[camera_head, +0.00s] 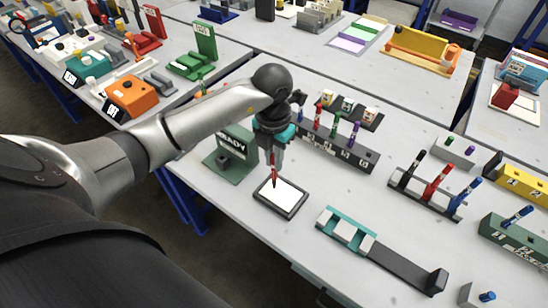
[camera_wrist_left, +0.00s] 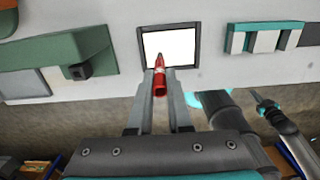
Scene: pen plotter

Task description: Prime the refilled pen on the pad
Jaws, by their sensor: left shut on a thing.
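My left gripper (camera_head: 272,150) is shut on a red pen (camera_head: 273,172) held upright, tip down. The pen also shows between the two fingers in the left wrist view (camera_wrist_left: 160,82). Below it lies the pad (camera_head: 288,197), a white sheet in a dark frame; it also shows in the left wrist view (camera_wrist_left: 175,46). The pen tip appears over the pad's left part in the head view; I cannot tell if it touches. No mark is visible on the white. In the left wrist view, part of what looks like my right arm (camera_wrist_left: 285,130) shows at the right; its jaws are unclear.
A green READY stand (camera_head: 232,158) is left of the pad. A teal and dark holder (camera_head: 390,262) lies right of it. Pen racks (camera_head: 335,150) (camera_head: 425,195) stand behind and right. Bare table lies between pad and racks.

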